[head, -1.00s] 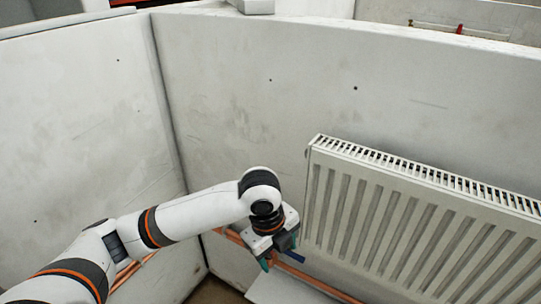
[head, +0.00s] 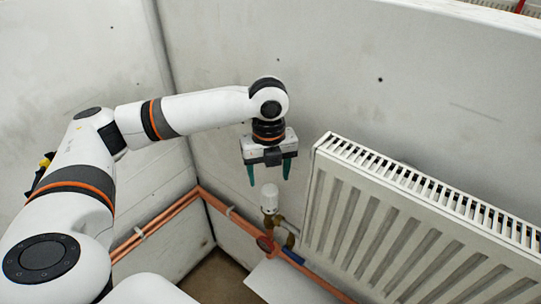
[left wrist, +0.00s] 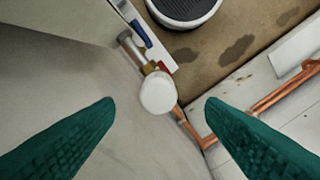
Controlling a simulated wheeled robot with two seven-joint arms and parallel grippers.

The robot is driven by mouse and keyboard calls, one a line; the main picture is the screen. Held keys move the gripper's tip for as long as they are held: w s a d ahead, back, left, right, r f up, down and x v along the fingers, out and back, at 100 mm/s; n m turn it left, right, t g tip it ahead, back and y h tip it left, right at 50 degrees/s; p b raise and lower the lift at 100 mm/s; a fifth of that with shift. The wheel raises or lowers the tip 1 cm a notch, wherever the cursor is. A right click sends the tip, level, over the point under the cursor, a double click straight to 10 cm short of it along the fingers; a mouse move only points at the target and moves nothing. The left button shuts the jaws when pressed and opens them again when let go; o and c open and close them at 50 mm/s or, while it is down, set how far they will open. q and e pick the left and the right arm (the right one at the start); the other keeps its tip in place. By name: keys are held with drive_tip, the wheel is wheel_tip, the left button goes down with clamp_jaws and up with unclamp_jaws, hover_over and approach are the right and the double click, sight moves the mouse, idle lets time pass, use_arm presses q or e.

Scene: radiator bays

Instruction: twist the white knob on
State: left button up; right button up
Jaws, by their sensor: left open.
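The white knob (head: 269,196) stands upright on a brass valve (head: 290,238) at the lower left end of the radiator. My left gripper (head: 271,182) is just above the knob in the head view, pointing down, with its two green fingers apart and nothing between them. In the left wrist view the knob (left wrist: 158,93) shows as a round white top, a little beyond the open fingertips (left wrist: 160,104) and apart from them. My right gripper is in neither view.
The white radiator (head: 420,225) hangs on the wall to the right of the valve. Copper pipes (head: 165,215) run low along both walls. A round dark-and-white object (left wrist: 185,8) lies on the brown floor.

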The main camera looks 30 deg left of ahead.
sight(269, 190)
use_arm(q)
wheel_tip(269, 190, down, 5)
drive_tip(key=shift+f, duration=0.2)
drive_tip(key=shift+w+f, duration=0.1)
drive_tip(key=shift+f, duration=0.3)
drive_tip(key=c, duration=1.1)
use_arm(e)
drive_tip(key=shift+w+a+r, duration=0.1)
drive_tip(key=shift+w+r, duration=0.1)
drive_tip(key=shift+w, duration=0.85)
use_arm(q)
drive_tip(key=shift+f+p, duration=0.15)
drive_tip(key=shift+p, duration=0.45)
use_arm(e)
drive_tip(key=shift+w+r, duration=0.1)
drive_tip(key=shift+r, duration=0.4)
use_arm(q)
drive_tip(key=shift+f, duration=0.15)
